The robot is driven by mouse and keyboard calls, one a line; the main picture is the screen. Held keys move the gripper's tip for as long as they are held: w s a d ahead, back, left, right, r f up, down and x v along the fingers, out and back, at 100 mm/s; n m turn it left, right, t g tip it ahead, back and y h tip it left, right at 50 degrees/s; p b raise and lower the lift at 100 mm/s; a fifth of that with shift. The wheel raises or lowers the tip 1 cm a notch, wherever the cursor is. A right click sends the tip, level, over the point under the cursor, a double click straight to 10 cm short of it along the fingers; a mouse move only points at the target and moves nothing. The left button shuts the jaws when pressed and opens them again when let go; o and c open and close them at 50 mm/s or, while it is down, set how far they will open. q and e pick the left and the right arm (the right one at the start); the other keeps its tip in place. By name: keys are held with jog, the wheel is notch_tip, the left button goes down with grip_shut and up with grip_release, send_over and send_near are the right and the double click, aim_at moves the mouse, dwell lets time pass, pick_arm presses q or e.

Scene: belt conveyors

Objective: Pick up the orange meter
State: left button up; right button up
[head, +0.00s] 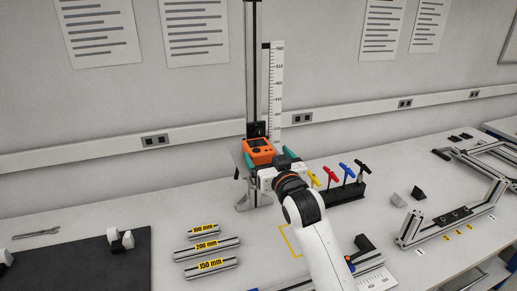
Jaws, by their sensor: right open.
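The gripper and wrist hide part of what lies below the meter. I cannot tell whether the fingers touch it. My left gripper is not in view.
A white ruler scale (276,90) stands beside the post. A black rack with coloured T-handles (345,185) is right of my wrist. Labelled metal bars (207,246) lie front left, near a black mat (85,265). An aluminium frame (450,215) stands at right.

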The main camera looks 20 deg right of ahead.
aim_at(259, 145)
jog(key=shift+w, duration=0.35)
jog(key=shift+w+a+r+p, duration=0.1)
jog(key=shift+w+p, duration=0.2)
jog(key=shift+w, duration=0.05)
jog(key=w+p, duration=0.1)
jog(key=w, duration=0.1)
jog(key=w+p, duration=0.1)
jog(key=w, duration=0.1)
jog(key=shift+a, duration=0.4)
jog(key=shift+w, duration=0.2)
jog(key=shift+c, duration=0.6)
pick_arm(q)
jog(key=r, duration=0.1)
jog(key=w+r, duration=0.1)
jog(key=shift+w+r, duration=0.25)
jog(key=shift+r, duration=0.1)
pick_arm(e)
jog(key=c, duration=1)
